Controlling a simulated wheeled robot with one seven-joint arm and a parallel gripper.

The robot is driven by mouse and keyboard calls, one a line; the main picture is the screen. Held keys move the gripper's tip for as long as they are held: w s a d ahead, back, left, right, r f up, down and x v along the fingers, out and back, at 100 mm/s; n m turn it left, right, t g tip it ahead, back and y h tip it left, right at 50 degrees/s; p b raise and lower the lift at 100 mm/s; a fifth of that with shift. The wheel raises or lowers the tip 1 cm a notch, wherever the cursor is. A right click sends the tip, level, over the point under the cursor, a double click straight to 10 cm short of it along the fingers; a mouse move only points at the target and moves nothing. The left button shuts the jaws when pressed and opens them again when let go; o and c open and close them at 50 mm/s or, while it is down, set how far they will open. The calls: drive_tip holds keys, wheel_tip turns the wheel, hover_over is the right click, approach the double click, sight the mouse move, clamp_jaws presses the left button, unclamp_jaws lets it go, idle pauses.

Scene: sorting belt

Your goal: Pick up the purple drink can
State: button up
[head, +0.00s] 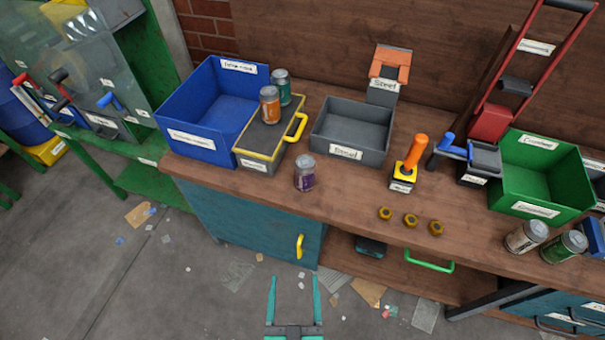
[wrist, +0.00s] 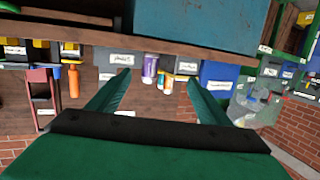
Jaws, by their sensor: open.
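The purple drink can (head: 304,173) stands upright near the front edge of the wooden bench top, in front of the black box with the yellow rim. The can also shows in the wrist view (wrist: 149,68), which looks upside down, between my two fingers. My gripper (head: 294,282) is open and empty at the bottom of the head view, over the floor and apart from the bench. Its green fingers frame the can from a distance in the wrist view (wrist: 158,78).
An orange can (head: 270,105) and a teal can (head: 281,87) stand on the black box (head: 257,154), left of its yellow handle. A blue bin (head: 185,110), grey bin (head: 325,125) and green bin (head: 515,170) line the bench. Three brass nuts (head: 410,220) lie right of the purple can.

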sight(304, 173)
drive_tip(key=w+r+h, duration=0.1)
drive_tip(key=w+r, duration=0.1)
drive_tip(key=w, duration=0.7)
drive_tip(key=w+d+r+m+t+h, duration=0.1)
drive_tip(key=w+r, duration=0.1)
drive_tip(key=w, duration=0.7)
drive_tip(key=w+r, duration=0.2)
drive_tip(key=w, duration=0.6)
drive_tip(key=shift+w+d+r+m+t+h, duration=0.2)
drive_tip(key=shift+w+d+m+t+h, duration=0.1)
drive_tip(key=shift+w+d+t+h, duration=0.1)
drive_tip(key=w, duration=0.5)
drive_tip(key=shift+d, duration=0.35)
drive_tip(key=shift+w+d+f, duration=0.15)
drive_tip(key=shift+w, duration=0.8)
drive_tip(key=shift+w+d+f, duration=0.1)
drive_tip(key=shift+w+f, duration=0.1)
drive_tip(key=shift+w, duration=0.7)
drive_tip(key=shift+w+d+f, duration=0.15)
drive_tip(key=shift+w, duration=0.8)
drive_tip(key=c, duration=1.4)
